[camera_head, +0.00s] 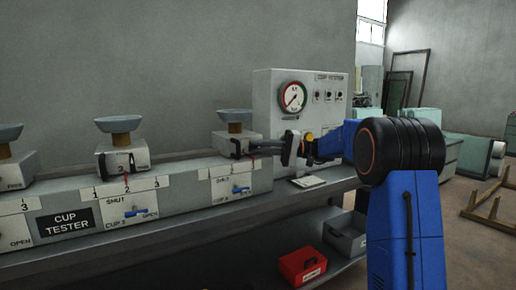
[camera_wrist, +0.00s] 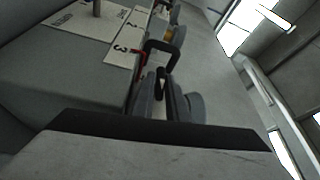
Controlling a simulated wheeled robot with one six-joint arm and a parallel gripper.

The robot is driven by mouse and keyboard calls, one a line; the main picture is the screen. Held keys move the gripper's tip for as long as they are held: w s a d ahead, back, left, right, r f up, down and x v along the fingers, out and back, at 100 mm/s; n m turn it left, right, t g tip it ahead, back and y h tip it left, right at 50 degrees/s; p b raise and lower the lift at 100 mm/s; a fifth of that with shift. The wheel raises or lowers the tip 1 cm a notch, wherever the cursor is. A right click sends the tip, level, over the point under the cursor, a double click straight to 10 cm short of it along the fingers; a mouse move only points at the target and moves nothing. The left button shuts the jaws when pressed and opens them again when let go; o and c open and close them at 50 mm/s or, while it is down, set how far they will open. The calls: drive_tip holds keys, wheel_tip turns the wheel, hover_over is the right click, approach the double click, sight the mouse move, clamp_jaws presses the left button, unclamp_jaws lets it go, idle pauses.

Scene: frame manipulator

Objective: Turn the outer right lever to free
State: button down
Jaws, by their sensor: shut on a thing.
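The rightmost cup stand has a grey block with a round grey cup (camera_head: 235,115) on top. In the wrist view the lever is a black loop (camera_wrist: 160,46) running into the jaws. My gripper (camera_head: 268,148) reaches in from the right and is shut on the lever. It also shows in the wrist view (camera_wrist: 163,85). A red pointer (camera_wrist: 138,55) lies by the number plate (camera_wrist: 131,37), close to the 3. Any FREE marking on this block is hidden.
Left of it stand similar cup stands, the middle one (camera_head: 122,158) with its own black handle. Blue valve levers (camera_head: 240,189) sit on the panel below. A gauge box (camera_head: 300,100) stands behind my gripper. A red bin (camera_head: 302,264) is on the lower shelf.

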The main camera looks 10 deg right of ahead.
drive_tip(key=c, duration=1.7)
unclamp_jaws()
drive_tip(key=shift+c, duration=0.2)
